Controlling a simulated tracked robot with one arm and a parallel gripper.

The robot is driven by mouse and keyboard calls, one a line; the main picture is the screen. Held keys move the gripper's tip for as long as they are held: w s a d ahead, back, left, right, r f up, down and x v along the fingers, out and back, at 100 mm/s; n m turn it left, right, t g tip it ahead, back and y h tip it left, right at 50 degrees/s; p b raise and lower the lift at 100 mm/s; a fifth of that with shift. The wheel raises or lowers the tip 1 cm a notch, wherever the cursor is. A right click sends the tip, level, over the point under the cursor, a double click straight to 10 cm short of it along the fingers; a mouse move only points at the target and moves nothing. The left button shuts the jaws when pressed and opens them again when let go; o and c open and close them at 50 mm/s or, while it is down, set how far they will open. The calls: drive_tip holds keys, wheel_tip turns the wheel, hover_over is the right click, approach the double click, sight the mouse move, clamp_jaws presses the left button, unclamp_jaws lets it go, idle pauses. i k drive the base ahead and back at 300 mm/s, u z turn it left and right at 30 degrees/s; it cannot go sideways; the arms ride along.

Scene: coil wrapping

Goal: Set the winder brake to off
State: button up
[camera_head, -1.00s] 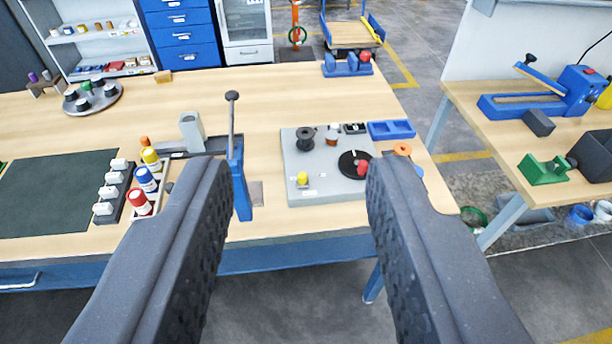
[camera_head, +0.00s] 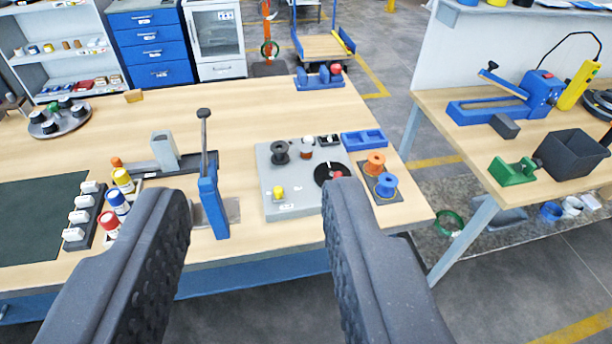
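The grey winder base (camera_head: 305,210) lies on the wooden workbench near its right front edge. My gripper (camera_head: 258,195) is open and empty. Its fingers frame the winder and lever press from the near side, and the right fingertip overlaps the disc's near edge in view.
A blue lever press (camera_head: 211,200) stands left of the winder. Glue bottles (camera_head: 122,180) stand farther left. A blue tray (camera_head: 363,140), an orange spool (camera_head: 375,162) and a blue spool (camera_head: 385,185) are right of it. A second bench (camera_head: 440,108) stands at right.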

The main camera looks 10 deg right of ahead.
sight(278, 196)
drive_tip(key=k, duration=0.35)
drive_tip(key=z, duration=0.4)
drive_tip(key=i, duration=1.35)
drive_tip(key=u, duration=0.65)
